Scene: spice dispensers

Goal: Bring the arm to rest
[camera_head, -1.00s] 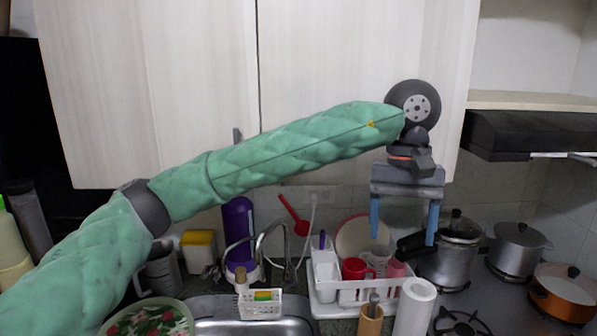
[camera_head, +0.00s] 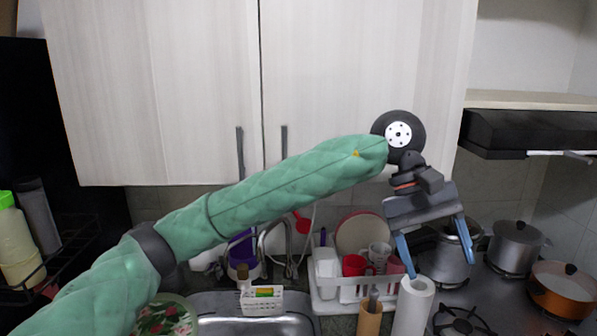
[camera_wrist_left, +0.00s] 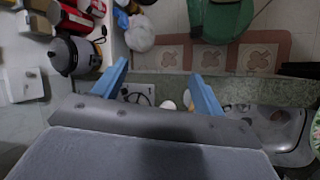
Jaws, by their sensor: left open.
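My left arm, in a green quilted sleeve, reaches across the head view from the lower left. My left gripper (camera_head: 437,252) hangs at its end, tilted, in front of the stove side of the counter. Its two blue fingers are spread apart with nothing seen between them. In the left wrist view the gripper (camera_wrist_left: 160,90) also shows its blue fingers wide apart, with the counter and floor far beyond them. My right gripper is in neither view.
White cabinet doors (camera_head: 350,70) stand behind the arm. Below are a sink (camera_head: 235,318), a white dish rack (camera_head: 322,305) with a red mug (camera_head: 355,265), a paper towel roll (camera_head: 413,308), and pots on the stove, including an orange pan (camera_head: 562,292). A range hood (camera_head: 530,133) is at right.

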